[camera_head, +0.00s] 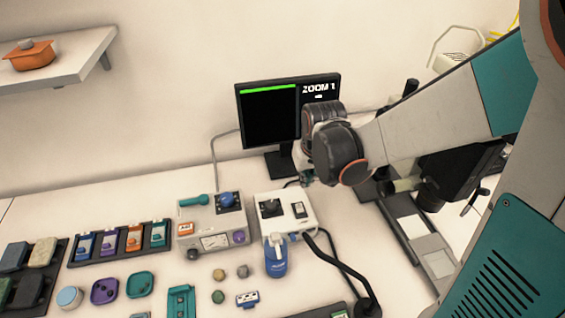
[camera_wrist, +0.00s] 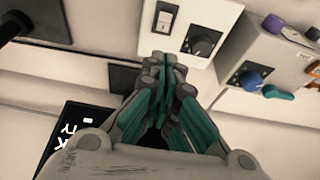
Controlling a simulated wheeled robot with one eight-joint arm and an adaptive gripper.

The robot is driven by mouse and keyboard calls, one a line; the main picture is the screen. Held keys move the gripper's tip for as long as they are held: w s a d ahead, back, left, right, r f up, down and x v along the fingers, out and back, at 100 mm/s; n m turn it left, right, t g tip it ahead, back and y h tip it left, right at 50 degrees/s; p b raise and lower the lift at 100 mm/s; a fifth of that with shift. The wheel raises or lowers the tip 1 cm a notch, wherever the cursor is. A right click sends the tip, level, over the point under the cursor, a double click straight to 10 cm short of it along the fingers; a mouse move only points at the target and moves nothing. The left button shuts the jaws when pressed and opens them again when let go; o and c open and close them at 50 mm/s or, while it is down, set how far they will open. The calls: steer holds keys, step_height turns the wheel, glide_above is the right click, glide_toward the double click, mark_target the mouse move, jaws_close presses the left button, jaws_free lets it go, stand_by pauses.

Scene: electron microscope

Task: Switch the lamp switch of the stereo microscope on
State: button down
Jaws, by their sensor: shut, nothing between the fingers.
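A white lamp box (camera_head: 290,226) stands on the table below the monitor, with a black knob (camera_head: 270,208) and a small rocker switch (camera_head: 298,210) on its top. In the wrist view the switch (camera_wrist: 165,18) and knob (camera_wrist: 203,43) lie just beyond my fingertips. My gripper (camera_wrist: 166,60) is shut and empty, its fingers close to the box's edge but apart from the switch as far as I can tell. In the head view my wrist hides most of the fingers. The stereo microscope (camera_head: 438,192) stands at the right, partly hidden by my arm.
A monitor (camera_head: 268,117) stands behind. A grey control box (camera_head: 212,225) is left of the lamp box. Trays and small parts fill the left.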

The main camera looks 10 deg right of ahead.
mark_target(299, 205)
stand_by(0.3)
steer(key=b+x, duration=0.5)
steer(key=x, duration=0.9)
steer(key=shift+w+f+g+b, duration=0.35)
steer(key=shift+f+g+b, duration=0.1)
steer(key=shift+g, duration=0.05)
steer(key=shift+s, duration=0.1)
steer(key=shift+s+r, duration=0.1)
steer(key=shift+s+r, duration=0.25)
steer(key=shift+s, duration=0.4)
